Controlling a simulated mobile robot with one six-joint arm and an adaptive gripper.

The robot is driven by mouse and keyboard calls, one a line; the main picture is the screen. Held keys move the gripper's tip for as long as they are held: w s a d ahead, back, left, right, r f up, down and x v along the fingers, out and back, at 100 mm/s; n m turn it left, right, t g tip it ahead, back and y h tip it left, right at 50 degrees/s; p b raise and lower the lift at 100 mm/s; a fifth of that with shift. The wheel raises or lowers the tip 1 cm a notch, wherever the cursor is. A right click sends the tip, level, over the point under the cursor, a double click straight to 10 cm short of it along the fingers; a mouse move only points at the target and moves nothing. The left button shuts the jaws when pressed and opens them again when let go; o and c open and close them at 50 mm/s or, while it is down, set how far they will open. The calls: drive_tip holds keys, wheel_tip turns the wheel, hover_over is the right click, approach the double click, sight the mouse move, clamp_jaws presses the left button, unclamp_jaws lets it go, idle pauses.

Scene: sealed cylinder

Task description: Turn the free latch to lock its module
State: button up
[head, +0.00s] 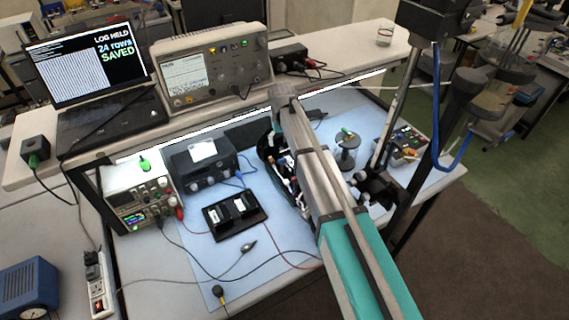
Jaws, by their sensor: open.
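My teal and grey arm (335,205) reaches across the pale blue work mat from the lower right, and its far end stands over the middle of the bench. My gripper cannot be made out; the arm appears to hide it. Just left of the arm, a dark assembly (285,175) with small pale and coloured parts is partly covered. A black tray (262,216) on the mat holds two dark blocks with pale labels. A clear cylinder (347,157) with a dark lid and a green piece on top stands right of the arm. I cannot pick out the free latch or its module.
A power supply (138,198) and a dark box (200,170) stand at the left. A box with knobs (403,147) and a slim upright pole (397,95) are at the right. A laptop (90,75) and an oscilloscope (210,68) sit behind. Cables cross the mat's front.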

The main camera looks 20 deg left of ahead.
sight(282, 159)
drive_tip(key=shift+f+b, duration=4.25)
drive_tip(key=shift+f, duration=0.3)
drive_tip(key=c, duration=1.2)
drive_tip(key=shift+o, duration=0.2)
drive_tip(key=shift+n, duration=1.4)
